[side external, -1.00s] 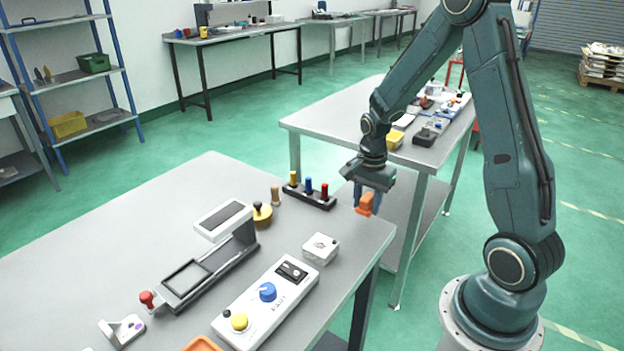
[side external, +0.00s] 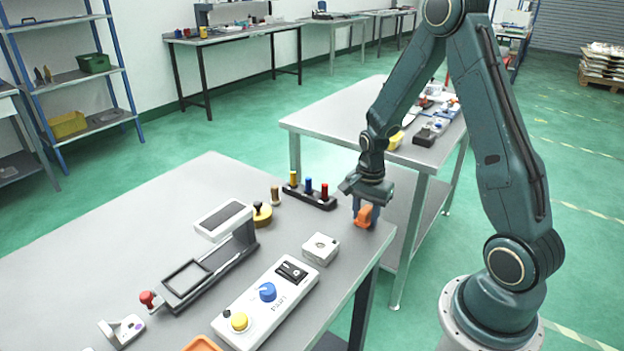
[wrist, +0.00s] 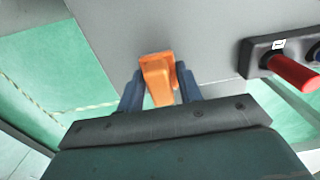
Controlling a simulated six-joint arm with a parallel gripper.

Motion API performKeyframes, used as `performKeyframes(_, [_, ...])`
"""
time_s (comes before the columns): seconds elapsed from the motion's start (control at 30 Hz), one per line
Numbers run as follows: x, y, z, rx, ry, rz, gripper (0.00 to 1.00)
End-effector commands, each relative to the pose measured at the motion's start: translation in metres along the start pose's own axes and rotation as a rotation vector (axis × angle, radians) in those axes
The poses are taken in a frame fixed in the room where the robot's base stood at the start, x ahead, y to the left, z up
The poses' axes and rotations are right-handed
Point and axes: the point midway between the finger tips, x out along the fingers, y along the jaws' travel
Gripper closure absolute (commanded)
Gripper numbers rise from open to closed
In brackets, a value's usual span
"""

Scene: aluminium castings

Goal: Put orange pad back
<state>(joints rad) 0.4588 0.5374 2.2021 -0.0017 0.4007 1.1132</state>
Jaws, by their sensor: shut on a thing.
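The orange pad (side external: 364,215) is held in my gripper (side external: 366,206) at the right corner of the grey near table. In the wrist view the orange pad (wrist: 157,75) sits between the two blue fingers of my gripper (wrist: 157,84), which are shut on it. The pad is at or just above the table top; I cannot tell whether it touches. An orange tray (side external: 203,343) is partly visible at the bottom edge of the side view.
A black block with yellow, blue and red pegs (side external: 309,196) stands left of my gripper. A white box (side external: 320,248), a white control panel (side external: 265,303) and a black stand with a raised plate (side external: 207,270) are on the table. The table's right edge is close to my gripper.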

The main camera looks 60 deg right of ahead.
Motion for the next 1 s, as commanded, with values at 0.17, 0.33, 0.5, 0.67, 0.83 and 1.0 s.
performKeyframes(0.17, [0.002,0.0,0.0,0.0,0.0,0.001,0.49])
performKeyframes(0.33, [0.002,0.0,0.0,0.0,0.0,0.001,0.43])
performKeyframes(0.5, [0.002,0.0,0.0,0.0,0.0,0.0,0.43])
performKeyframes(0.67, [-0.002,0.0,0.0,0.0,0.0,-0.001,0.43])
performKeyframes(0.83, [-0.013,-0.001,0.0,0.0,0.001,-0.002,0.43])
performKeyframes(1.0, [-0.031,0.0,0.0,0.0,0.001,-0.002,0.43])
